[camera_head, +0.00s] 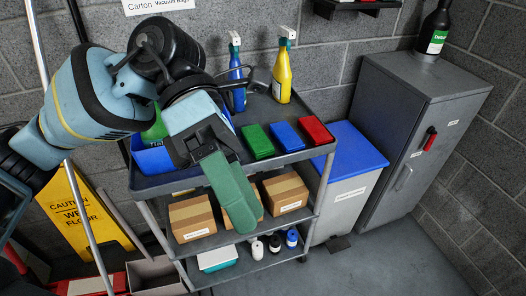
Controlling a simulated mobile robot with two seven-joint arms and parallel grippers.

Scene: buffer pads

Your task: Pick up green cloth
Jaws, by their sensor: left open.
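A long dark green cloth (228,190) hangs down at the front of the grey cart, in front of its upper edge and middle shelf. My left gripper (206,147) is at the cloth's upper end, above the front left of the cart's top. Its jaws are open; I cannot tell whether they touch the cloth, as the gripper hides the cloth's upper end. My right gripper is not in view.
The cart top (285,156) holds a green pad (258,140), blue pad (287,135), red pad (316,130), and blue (237,88) and yellow (283,78) spray bottles. Boxes stand below. A blue-lidded bin (345,175) and grey cabinet (400,130) stand right.

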